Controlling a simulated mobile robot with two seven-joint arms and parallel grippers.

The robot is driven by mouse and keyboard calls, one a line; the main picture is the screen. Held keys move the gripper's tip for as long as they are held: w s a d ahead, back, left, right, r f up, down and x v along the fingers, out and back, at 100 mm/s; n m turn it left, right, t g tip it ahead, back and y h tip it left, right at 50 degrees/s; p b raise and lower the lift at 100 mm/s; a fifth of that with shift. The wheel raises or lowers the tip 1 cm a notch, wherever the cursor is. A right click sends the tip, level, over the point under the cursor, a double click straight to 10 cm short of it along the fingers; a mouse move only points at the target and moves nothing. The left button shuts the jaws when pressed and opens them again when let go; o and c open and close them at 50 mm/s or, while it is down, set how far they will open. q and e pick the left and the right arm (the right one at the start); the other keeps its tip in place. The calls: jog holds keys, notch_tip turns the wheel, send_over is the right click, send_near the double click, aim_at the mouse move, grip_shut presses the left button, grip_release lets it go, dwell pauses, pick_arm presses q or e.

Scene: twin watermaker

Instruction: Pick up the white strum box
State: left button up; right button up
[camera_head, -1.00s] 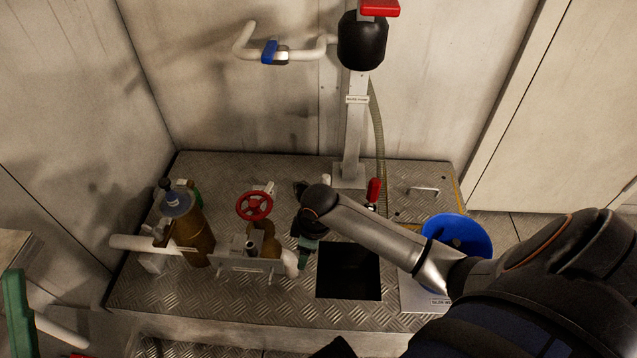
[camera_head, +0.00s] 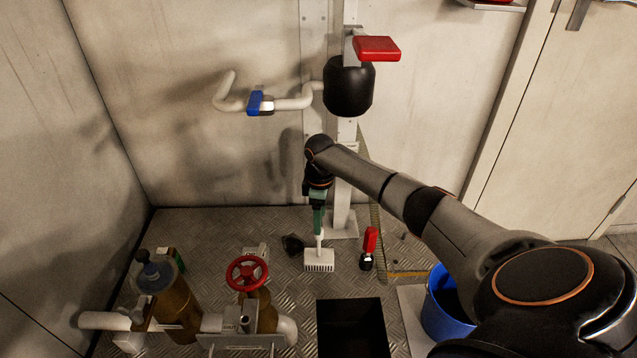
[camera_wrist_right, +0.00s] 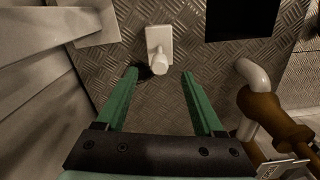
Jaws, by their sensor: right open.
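The white strum box (camera_head: 319,262) stands on the metal tread-plate floor, with a ribbed lower edge and a white stem rising from its top. In the right wrist view the strum box (camera_wrist_right: 159,40) shows beyond the fingertips, its stem end pointing toward the gap between them. My right gripper (camera_head: 319,230) points down above the box, its green fingers close to the stem. In the right wrist view the right gripper (camera_wrist_right: 160,74) is open, with nothing held. The head view cannot show whether the fingers touch the stem. My left gripper is not in view.
A square dark opening (camera_head: 352,328) lies in front of the box. A red valve wheel (camera_head: 247,273) and brown pipework (camera_head: 180,315) stand to the left.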

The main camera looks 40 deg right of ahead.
jog(key=b, duration=0.4)
send_over(319, 248)
jog(key=shift+w+d+f, duration=0.1)
jog(key=shift+w+f, duration=0.05)
jog(key=shift+f, duration=1.4)
jog(key=shift+w+d+f, duration=0.1)
jog(key=shift+f, duration=1.45)
jog(key=shift+r+p, duration=0.1)
jog(key=shift+p, duration=0.2)
jog(key=shift+c, duration=0.2)
grip_shut()
